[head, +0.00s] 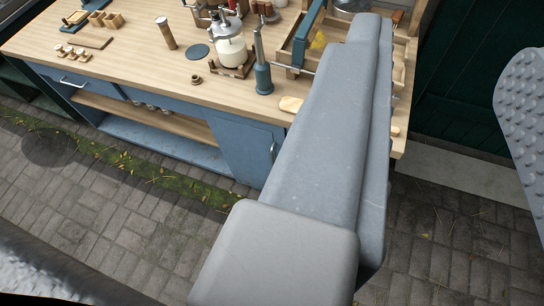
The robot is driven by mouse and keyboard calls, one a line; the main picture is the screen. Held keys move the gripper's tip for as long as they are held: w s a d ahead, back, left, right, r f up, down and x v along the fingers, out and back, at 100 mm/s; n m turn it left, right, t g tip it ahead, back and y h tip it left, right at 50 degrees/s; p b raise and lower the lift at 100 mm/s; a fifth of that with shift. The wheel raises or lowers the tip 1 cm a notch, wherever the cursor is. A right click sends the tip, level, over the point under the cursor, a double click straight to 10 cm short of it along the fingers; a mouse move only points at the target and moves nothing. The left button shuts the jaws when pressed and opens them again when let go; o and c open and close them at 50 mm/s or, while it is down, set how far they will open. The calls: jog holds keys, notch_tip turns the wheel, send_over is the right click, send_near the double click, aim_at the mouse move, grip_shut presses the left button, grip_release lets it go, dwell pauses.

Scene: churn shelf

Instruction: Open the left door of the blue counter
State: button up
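The blue counter (182,152) stands across the upper left and middle, with a light wooden top. A blue door (238,148) is in its front, right of the open shelf, and looks shut. Its upright metal handle (273,152) is near the door's right edge, close to my arm. My grey arm runs from the bottom middle to the top right and hides the counter front right of this handle, so I cannot see whether another door is there. My gripper is not in view.
A drawer with a metal handle (74,85) is at the counter's left. Bottles, a jar (231,52), a blue-grey pestle-like tool (262,65) and a wooden tray crowd the top. Paving (130,215) in front is clear. A dark green wall (465,90) stands at right.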

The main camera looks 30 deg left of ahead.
jog(key=shift+s+d, duration=0.1)
jog(key=shift+d, duration=0.05)
